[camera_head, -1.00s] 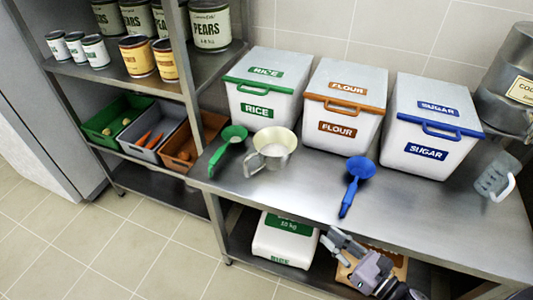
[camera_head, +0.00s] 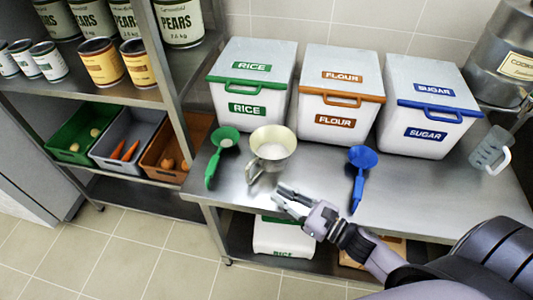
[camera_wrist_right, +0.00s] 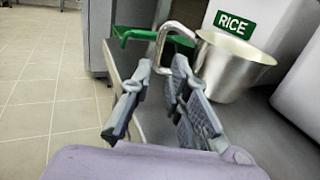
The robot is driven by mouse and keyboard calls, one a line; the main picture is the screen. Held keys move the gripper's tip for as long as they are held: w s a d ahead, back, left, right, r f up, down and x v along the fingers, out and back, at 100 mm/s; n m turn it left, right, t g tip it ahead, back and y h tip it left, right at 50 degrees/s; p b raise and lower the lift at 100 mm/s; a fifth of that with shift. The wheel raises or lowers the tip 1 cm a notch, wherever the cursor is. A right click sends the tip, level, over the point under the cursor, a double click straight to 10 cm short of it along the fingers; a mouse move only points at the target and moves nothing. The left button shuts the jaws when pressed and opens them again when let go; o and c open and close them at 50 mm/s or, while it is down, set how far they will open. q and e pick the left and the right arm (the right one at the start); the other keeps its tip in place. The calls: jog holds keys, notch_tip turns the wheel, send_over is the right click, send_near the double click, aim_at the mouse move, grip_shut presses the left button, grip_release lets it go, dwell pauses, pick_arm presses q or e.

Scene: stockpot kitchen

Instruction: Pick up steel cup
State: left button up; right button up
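The steel cup (camera_head: 272,165) stands upright on the steel counter, between the green scoop and the blue scoop. Its handle points toward the front left. In the right wrist view the cup (camera_wrist_right: 230,72) is just beyond my fingers, with its handle (camera_wrist_right: 165,38) on the left side. My right gripper (camera_head: 279,194) is at the counter's front edge, in front of the cup and apart from it. My left gripper is not in view.
Green scoop (camera_head: 216,157) is left of the cup, blue scoop (camera_head: 358,178) right. Rice (camera_head: 250,88), flour (camera_head: 340,95) and sugar (camera_head: 428,105) bins stand behind. A clear jug (camera_head: 489,150) is at the right. A shelf post (camera_head: 177,80) rises at the left.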

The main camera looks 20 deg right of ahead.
aim_at(249, 175)
jog(key=x, duration=0.5)
jog(key=shift+w+p, duration=0.1)
jog(key=shift+p, duration=0.25)
jog(key=shift+w+a, duration=0.25)
jog(key=shift+w, duration=0.1)
jog(key=shift+w+a, duration=0.2)
jog(key=shift+w, duration=0.15)
jog(key=p+x, duration=0.1)
jog(key=x, duration=0.4)
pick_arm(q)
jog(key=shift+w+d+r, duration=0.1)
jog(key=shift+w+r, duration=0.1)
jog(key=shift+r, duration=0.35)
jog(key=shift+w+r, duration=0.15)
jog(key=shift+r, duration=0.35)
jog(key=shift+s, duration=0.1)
pick_arm(e)
jog(key=shift+c, duration=0.4)
grip_shut()
jog(key=shift+r, duration=0.15)
